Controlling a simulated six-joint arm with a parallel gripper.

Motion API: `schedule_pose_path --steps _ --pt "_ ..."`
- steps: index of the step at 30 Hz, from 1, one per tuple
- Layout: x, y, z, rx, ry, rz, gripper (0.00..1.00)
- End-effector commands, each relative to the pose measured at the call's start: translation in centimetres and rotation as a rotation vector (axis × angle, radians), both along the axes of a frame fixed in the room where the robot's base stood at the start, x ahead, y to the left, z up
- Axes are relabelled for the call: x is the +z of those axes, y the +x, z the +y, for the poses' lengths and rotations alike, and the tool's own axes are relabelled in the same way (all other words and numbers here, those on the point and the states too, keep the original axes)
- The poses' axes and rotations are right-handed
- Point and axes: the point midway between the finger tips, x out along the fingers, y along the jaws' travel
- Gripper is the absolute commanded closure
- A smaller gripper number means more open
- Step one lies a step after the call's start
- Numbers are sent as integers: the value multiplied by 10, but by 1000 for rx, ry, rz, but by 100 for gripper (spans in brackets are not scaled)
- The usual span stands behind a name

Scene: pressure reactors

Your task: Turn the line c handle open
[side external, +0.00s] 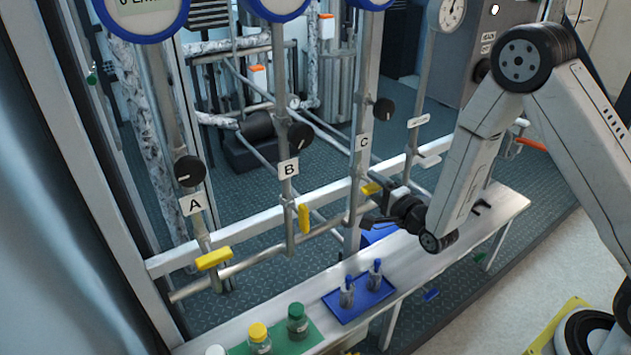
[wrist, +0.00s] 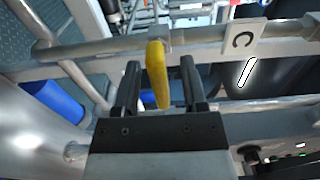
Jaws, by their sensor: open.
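The line c handle is a yellow lever (side external: 371,189) below the white C label (side external: 364,142) in the side view, partly hidden by my gripper. In the wrist view this yellow handle (wrist: 157,75) extends from the pipe toward my gripper, with the C label (wrist: 243,38) to its right. My gripper (wrist: 159,63) is open, with one black finger on each side of the handle and a visible gap on both sides. In the side view my gripper (side external: 372,207) is at the line C pipe, just above the bench.
Handles A (side external: 213,258) and B (side external: 304,219) are on the lines to the left. A blue tray (side external: 345,317) with two small bottles and a green mat (side external: 313,338) with capped bottles are on the bench (side external: 437,259) below. A blue item (wrist: 52,103) lies left of my gripper in the wrist view.

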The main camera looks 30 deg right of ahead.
Motion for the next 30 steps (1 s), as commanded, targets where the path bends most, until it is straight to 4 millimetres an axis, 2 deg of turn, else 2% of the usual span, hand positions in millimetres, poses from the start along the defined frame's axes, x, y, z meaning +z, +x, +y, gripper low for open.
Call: schedule_pose_path --steps 7,8,12,13,30 --pt "0 1 0 0 0 0 46" --pt "0 0 0 0 0 0 52" --pt "0 0 0 0 0 0 96" --pt "0 0 0 0 0 0 100" --pt "0 0 0 0 -78 0 100"
